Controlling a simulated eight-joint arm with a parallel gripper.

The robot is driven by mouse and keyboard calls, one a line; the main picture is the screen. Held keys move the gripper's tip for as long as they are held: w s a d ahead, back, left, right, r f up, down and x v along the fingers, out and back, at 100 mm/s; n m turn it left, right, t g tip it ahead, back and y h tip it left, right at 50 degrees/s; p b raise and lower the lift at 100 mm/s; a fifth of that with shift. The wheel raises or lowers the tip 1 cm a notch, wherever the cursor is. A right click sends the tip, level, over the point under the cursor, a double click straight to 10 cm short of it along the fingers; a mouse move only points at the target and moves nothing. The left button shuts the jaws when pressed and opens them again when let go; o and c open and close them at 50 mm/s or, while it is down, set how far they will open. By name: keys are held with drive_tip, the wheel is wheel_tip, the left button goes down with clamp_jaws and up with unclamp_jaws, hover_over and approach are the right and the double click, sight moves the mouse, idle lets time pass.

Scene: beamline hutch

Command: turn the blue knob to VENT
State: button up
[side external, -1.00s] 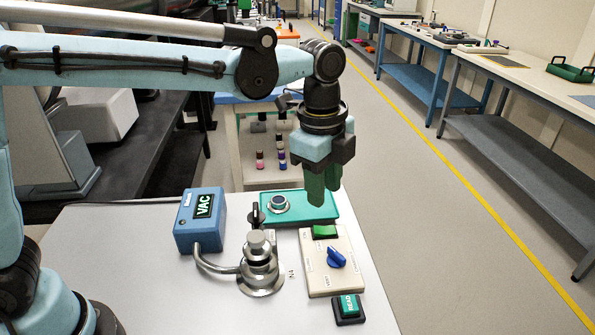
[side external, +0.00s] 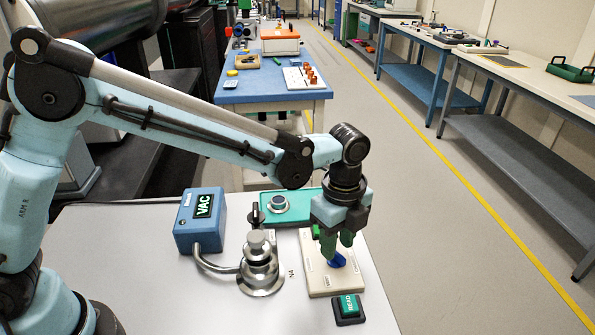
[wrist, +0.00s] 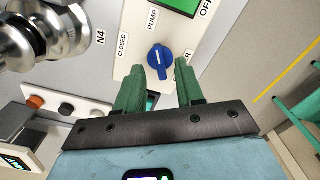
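The blue knob (side external: 337,261) sits on a cream panel (side external: 318,279) at the table's right; it also shows in the wrist view (wrist: 160,58). A white mark on the knob faces roughly toward the PUMP label in the wrist view. A CLOSED label is to its left, and another label is partly hidden behind the right finger. My gripper (side external: 337,246) points down over the knob. In the wrist view its green fingers (wrist: 160,72) stand apart, with the knob showing between and just beyond their tips. I cannot tell whether they touch it.
A green READY button (side external: 349,307) is just in front of the panel. A metal valve fitting (side external: 261,268) stands left of the panel, joined by a pipe to a blue VAC box (side external: 200,222). A teal unit (side external: 302,203) is behind. A green switch (wrist: 182,5) is on the panel.

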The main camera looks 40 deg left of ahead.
drive_tip(key=shift+f, duration=1)
clamp_jaws()
